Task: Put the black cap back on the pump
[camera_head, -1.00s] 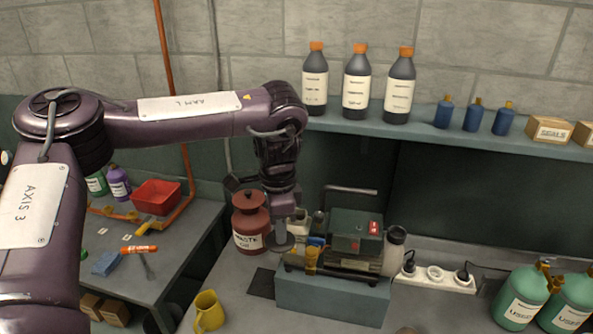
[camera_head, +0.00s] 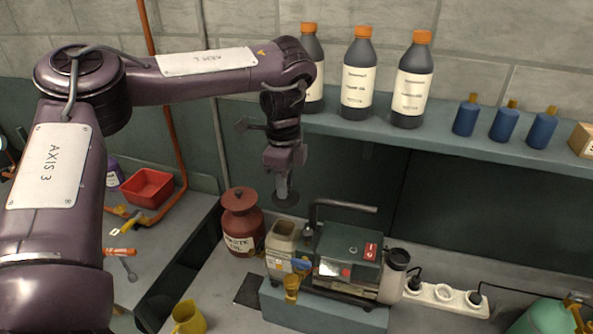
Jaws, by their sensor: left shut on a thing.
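My left gripper (camera_head: 284,181) hangs from above, pointing down, shut on a dark round disc, which looks like the black cap (camera_head: 287,199). The cap is in the air, above and behind the left end of the pump. The pump (camera_head: 345,252) has a dark green body, a red switch and a bent metal handle, and stands on a grey-blue block (camera_head: 318,309). A brass fitting (camera_head: 291,288) shows at its front left. I cannot make out the port that the cap fits. My right gripper is not in view.
A red-brown waste oil can (camera_head: 241,224) is farther left, and a yellow mug (camera_head: 188,317) is in front. Bottles line the shelf (camera_head: 440,138) behind. A power strip (camera_head: 446,298) lies right.

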